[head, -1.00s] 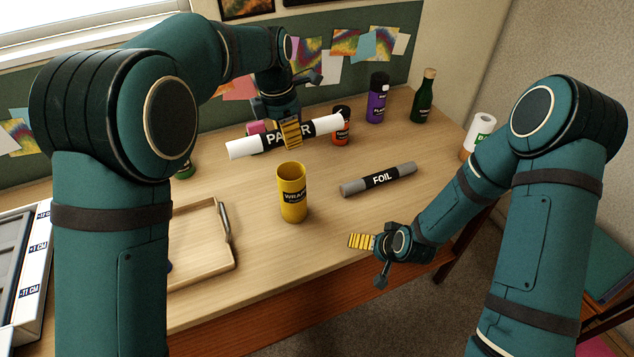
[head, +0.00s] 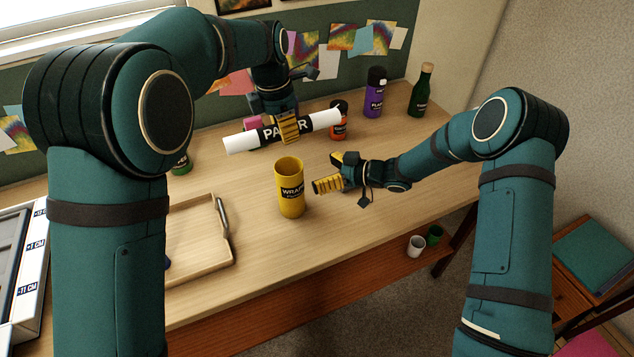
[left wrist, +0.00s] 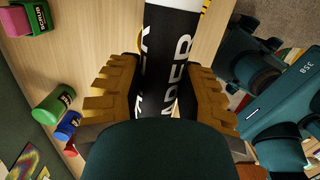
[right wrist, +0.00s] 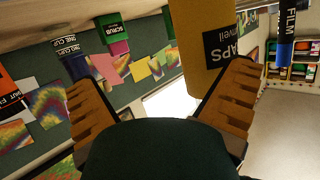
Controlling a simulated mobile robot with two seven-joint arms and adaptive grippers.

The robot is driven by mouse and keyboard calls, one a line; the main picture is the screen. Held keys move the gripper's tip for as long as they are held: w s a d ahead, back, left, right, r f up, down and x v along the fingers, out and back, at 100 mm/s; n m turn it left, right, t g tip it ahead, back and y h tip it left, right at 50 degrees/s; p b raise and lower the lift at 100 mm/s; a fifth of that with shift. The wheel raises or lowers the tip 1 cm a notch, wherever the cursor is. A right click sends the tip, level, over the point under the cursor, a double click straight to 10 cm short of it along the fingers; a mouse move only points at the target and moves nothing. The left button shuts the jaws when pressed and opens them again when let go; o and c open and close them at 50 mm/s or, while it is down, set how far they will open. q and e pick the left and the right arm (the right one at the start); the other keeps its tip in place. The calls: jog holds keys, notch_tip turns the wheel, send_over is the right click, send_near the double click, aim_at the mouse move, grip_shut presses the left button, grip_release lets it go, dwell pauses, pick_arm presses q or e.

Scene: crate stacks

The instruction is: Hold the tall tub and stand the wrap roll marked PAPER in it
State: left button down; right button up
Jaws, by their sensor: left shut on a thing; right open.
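The white wrap roll with a black PAPER band (head: 240,142) lies nearly level in the air, above and behind the tub. My left gripper (head: 289,130) is shut on its middle; the roll (left wrist: 172,20) also shows between the fingers in the left wrist view. The tall yellow tub (head: 290,203), labelled WRAPS, stands upright on the desk. My right gripper (head: 328,172) is open just right of the tub. In the right wrist view the tub (right wrist: 200,35) appears between the fingers, nearer the right finger. I cannot tell whether they touch.
A wooden tray (head: 195,255) lies left of the tub. A purple bottle (head: 374,95), a green bottle (head: 421,95) and an orange-labelled jar (head: 339,125) stand at the back. Two small cups, one white (head: 416,245), show below the desk's front edge. The desk in front of the tub is clear.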

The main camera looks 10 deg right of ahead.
aim_at(291, 191)
jog(key=shift+s+a+f+n+g, duration=0.3)
jog(key=shift+a+f+n+g, duration=0.55)
jog(key=shift+a, duration=0.65)
jog(key=shift+s+a+f+n+g, duration=0.35)
jog(key=shift+a+f+n+g, duration=0.2)
jog(key=shift+a+n+g, duration=0.8)
jog(key=shift+s+a+f+n+g, duration=0.3)
jog(key=shift+a+f+n+g, duration=0.45)
jog(key=shift+a, duration=0.9)
jog(key=shift+r, duration=0.1)
jog(key=c, duration=1.1)
